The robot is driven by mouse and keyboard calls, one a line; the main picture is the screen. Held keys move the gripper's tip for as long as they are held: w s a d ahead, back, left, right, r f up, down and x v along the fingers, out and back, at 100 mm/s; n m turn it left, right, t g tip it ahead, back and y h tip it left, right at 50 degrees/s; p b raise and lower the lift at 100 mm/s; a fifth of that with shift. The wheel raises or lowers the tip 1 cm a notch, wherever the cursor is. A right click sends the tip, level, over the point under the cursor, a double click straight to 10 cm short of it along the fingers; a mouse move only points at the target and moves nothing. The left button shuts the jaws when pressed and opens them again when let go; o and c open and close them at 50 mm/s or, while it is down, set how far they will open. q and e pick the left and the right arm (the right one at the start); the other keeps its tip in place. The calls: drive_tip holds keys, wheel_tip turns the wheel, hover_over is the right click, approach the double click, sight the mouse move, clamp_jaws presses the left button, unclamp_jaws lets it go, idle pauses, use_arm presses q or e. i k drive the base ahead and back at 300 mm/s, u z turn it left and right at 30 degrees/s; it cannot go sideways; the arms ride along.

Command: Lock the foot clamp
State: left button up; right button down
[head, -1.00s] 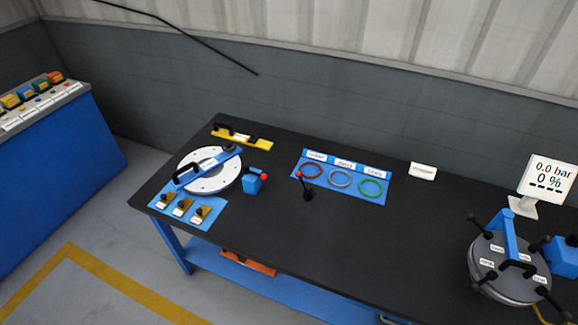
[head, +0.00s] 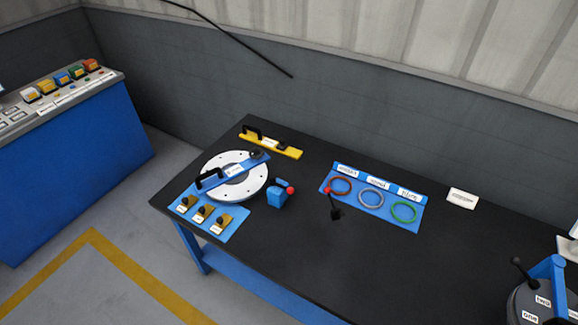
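No part in view is labelled as a foot clamp, so I cannot tell for sure which one it is. A small blue block with a red-knobbed handle (head: 277,199) stands beside the round white flange plate (head: 222,190) on the dark bench. A short black lever with a red knob (head: 335,212) stands upright on the bench in front of the ring mat. At the right edge a grey flanged shell (head: 525,304) with a blue bracket is partly cut off. Neither of my grippers is in view.
The blue mat (head: 409,224) holds red, grey and green rings. A yellow bar (head: 287,151), a blue bar (head: 232,172) and a blue tray (head: 228,232) of small parts lie at the left. The bench middle (head: 400,270) is clear. A blue console (head: 85,150) stands farther left.

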sight(290, 190)
drive_tip(key=i, duration=0.4)
drive_tip(key=u, duration=1.1)
